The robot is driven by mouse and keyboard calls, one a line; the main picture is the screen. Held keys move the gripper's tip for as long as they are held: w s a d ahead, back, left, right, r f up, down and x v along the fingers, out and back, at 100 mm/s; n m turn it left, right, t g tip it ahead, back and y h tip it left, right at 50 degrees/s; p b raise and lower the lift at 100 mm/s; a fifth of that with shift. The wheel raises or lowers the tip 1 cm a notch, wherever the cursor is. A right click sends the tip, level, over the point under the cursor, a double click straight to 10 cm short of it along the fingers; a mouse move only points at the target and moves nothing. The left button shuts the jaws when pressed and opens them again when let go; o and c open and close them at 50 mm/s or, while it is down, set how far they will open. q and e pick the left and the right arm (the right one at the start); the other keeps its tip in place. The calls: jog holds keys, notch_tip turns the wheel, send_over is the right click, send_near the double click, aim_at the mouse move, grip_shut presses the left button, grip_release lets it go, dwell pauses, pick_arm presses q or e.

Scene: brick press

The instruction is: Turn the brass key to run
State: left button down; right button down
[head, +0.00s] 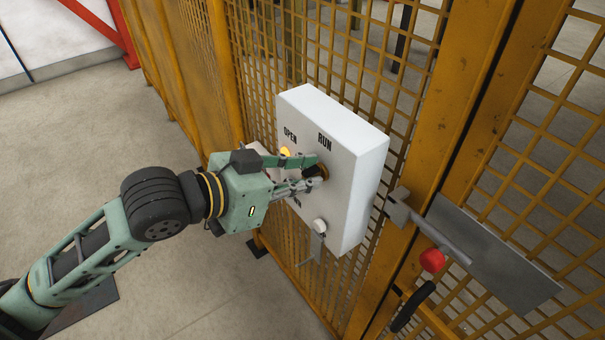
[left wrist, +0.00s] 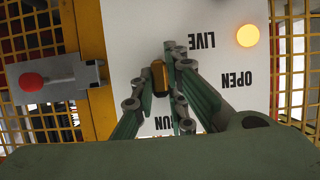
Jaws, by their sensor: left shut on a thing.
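The brass key (head: 320,172) is on the front of a white control box (head: 358,185). My left gripper (head: 318,172) is shut on the key, and its fingers hide much of it in the head view. In the left wrist view the brass key (left wrist: 160,74) shows between the fingertips (left wrist: 161,76), its long side running up and down the picture. The box carries the words OPEN and RUN. LIVE also reads clearly in the wrist view, where the lettering is upside down and RUN is partly covered. A yellow lamp (left wrist: 247,36) glows beside OPEN. My right gripper is not in view.
The box hangs on a yellow mesh fence (head: 375,50). A pale round knob (head: 319,226) sits low on its front. Right of the box is a gate latch with a red knob (head: 432,260) and grey plate (head: 495,255).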

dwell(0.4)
pick_arm(q)
jog(key=c, duration=1.8)
grip_release()
jog(key=shift+o, duration=0.2)
jog(key=v, duration=0.7)
jog(key=shift+s+a, duration=0.15)
jog(key=shift+a, duration=0.05)
